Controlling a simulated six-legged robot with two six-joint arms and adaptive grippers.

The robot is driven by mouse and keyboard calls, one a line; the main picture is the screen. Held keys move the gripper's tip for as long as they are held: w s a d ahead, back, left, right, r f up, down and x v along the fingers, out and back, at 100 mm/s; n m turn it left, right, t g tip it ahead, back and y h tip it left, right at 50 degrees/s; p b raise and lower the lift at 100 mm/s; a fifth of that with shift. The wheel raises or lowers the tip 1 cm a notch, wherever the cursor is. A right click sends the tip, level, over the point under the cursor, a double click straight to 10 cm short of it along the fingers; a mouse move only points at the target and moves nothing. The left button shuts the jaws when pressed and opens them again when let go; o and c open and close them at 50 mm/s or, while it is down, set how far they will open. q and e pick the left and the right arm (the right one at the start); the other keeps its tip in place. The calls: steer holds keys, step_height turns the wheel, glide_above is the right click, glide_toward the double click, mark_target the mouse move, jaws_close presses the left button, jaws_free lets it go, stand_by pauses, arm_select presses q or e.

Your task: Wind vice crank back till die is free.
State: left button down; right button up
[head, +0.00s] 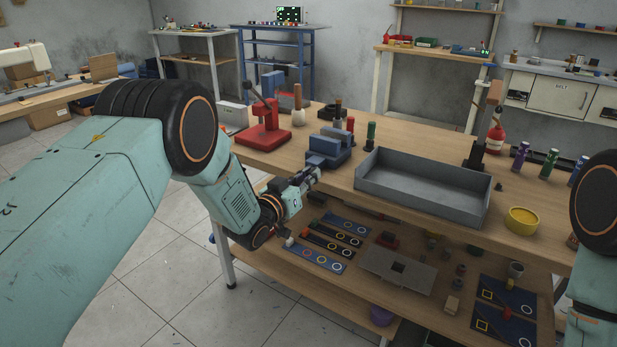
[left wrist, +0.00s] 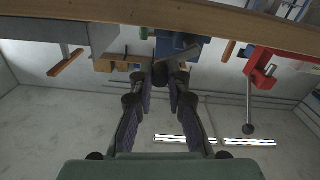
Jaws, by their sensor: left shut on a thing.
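The blue vice (head: 328,147) stands at the front edge of the wooden bench, left of a grey tray. My left gripper (head: 310,178) is at the vice's near side, just off the bench edge. In the left wrist view the two fingers of my left gripper (left wrist: 171,80) are closed on a dark part at the front of the vice, which looks like the crank (left wrist: 163,68). The vice body (left wrist: 176,44) shows behind it. I cannot make out the die or the gap between the jaws. My right gripper is out of view; only part of the right arm shows.
The grey tray (head: 423,188) stands close right of the vice. A red lever press (head: 264,134) stands to its left and a dark green cylinder (head: 371,134) behind. A yellow bowl (head: 522,219) is at the right. A lower shelf (head: 262,262) with several mats lies below the gripper.

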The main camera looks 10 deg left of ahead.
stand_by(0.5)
arm_select(q)
steer(key=c, duration=1.3)
jaws_free()
steer(key=v, duration=1.2)
steer(key=shift+r, duration=0.1)
